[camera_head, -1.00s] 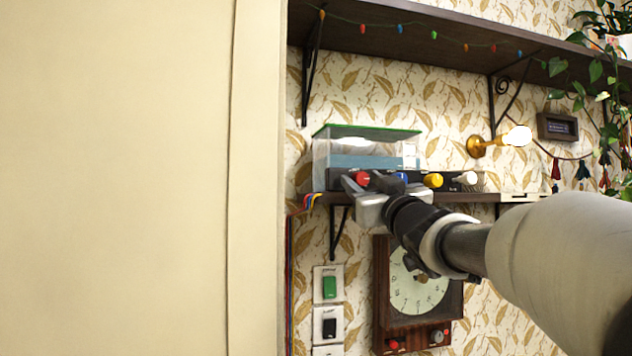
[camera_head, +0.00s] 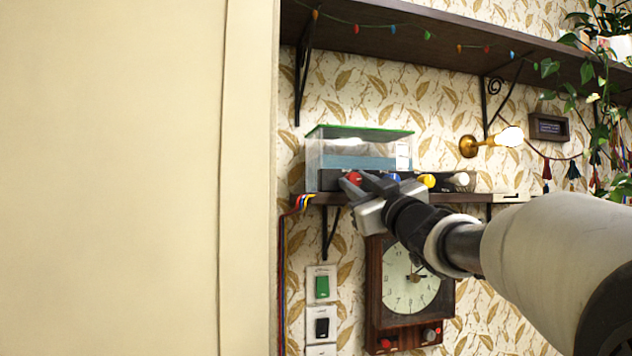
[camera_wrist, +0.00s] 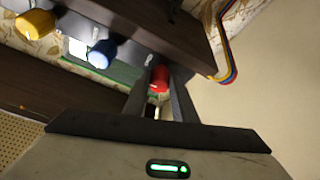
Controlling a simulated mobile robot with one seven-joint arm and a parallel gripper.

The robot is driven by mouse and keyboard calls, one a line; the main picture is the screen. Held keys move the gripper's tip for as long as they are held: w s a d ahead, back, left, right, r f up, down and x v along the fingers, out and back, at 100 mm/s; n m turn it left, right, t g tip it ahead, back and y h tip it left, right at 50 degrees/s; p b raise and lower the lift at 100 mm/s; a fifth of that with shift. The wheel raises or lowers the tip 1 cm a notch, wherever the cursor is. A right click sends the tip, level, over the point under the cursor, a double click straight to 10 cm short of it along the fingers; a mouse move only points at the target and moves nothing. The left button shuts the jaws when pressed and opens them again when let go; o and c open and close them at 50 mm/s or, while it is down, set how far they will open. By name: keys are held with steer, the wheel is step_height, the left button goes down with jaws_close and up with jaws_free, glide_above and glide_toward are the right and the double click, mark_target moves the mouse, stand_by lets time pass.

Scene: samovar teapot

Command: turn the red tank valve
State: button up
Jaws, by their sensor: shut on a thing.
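The red tank valve (camera_head: 354,178) is a small round knob at the left end of a dark strip (camera_head: 330,180) below a clear tank (camera_head: 360,150) with a green rim. My gripper (camera_head: 360,188) reaches it from the front right and is shut on the red valve. In the wrist view the red valve (camera_wrist: 159,78) sits between the two finger tips (camera_wrist: 160,88). The fingers hide part of the knob in the head view.
A blue knob (camera_head: 393,177), a yellow knob (camera_head: 427,180) and a white knob (camera_head: 459,179) stand in a row to the right of the red one. The tank rests on a dark shelf (camera_head: 470,197). A wooden clock (camera_head: 408,290) hangs below. A cream panel (camera_head: 110,180) fills the left side.

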steer(key=n+y, duration=0.1)
steer(key=n, duration=0.1)
steer(key=n+g+p, duration=0.1)
steer(key=n, duration=0.1)
steer(key=n+y+p, duration=0.1)
steer(key=n, duration=0.1)
steer(key=shift+d+r+g+y, duration=0.2)
steer(key=shift+d+g+y, duration=0.1)
steer(key=shift+g, duration=0.1)
steer(key=n+p, duration=0.1)
steer(key=n, duration=0.1)
steer(key=n+g, duration=0.1)
steer(key=n, duration=0.2)
steer(key=shift+r+g+y+p, duration=0.15)
steer(key=shift+g+y+p, duration=0.15)
steer(key=shift+y+p, duration=0.1)
steer(key=n+g+p, duration=0.2)
steer(key=n, duration=0.2)
steer(key=shift+r+n, duration=0.15)
steer(key=shift+n, duration=0.25)
steer(key=shift+n+g+p, duration=0.5)
steer(key=shift+n+p, duration=0.55)
steer(key=shift+n, duration=0.45)
steer(key=o, duration=1)
steer(key=shift+o, duration=0.2)
steer(key=b+v, duration=0.2)
steer(key=v, duration=1.5)
steer(key=shift+s+b, duration=0.2)
steer(key=shift+b, duration=0.1)
